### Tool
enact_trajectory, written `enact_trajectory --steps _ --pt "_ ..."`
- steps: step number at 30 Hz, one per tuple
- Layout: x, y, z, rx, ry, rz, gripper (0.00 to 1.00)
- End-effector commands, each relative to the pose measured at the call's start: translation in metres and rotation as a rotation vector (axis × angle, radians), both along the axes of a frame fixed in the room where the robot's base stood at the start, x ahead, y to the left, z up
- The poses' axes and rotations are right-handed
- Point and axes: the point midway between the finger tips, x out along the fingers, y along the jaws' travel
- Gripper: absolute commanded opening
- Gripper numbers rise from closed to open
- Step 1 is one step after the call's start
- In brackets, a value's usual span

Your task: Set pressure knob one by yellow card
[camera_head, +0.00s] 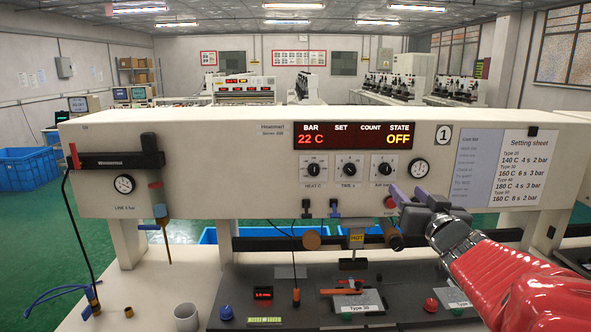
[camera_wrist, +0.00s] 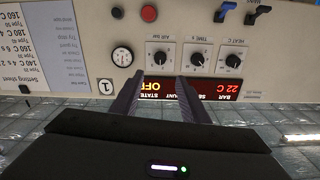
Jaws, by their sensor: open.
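The air bar knob (camera_head: 384,168) is the right one of three black dials on the white machine panel marked 1. It shows upside down in the wrist view (camera_wrist: 160,57), in front of the jaws. My gripper (camera_head: 405,193) is open and empty, below and right of that knob in the head view. Its two fingers (camera_wrist: 159,80) point at the panel, apart from each other, and no knob is visibly between them. A small yellow-green strip (camera_head: 265,320) lies on the dark bench, its text unreadable. A yellow HOT sign (camera_head: 356,236) hangs under the panel.
The setting sheet (camera_head: 525,163) lists types with temperature, seconds and bar values. The red display (camera_head: 354,136) reads 22 C and OFF. A gauge (camera_head: 418,167) sits right of the knob. A red button (camera_head: 390,202) and small levers are below the dials.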

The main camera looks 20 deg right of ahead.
Motion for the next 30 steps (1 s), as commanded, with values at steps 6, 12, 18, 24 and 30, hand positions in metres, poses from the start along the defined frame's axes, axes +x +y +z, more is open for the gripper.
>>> enact_trajectory --steps 6,12,18,24,30 --pt "0.006 -0.001 0.0 -0.001 0.001 0.001 0.41" --pt "0.024 -0.006 0.0 0.0 0.001 0.001 0.41" --pt "0.046 -0.011 -0.001 0.001 0.002 0.0 0.41" --pt "0.069 -0.017 0.0 0.0 0.001 0.001 0.41" --pt "0.092 -0.024 -0.001 0.0 0.001 -0.001 0.41"
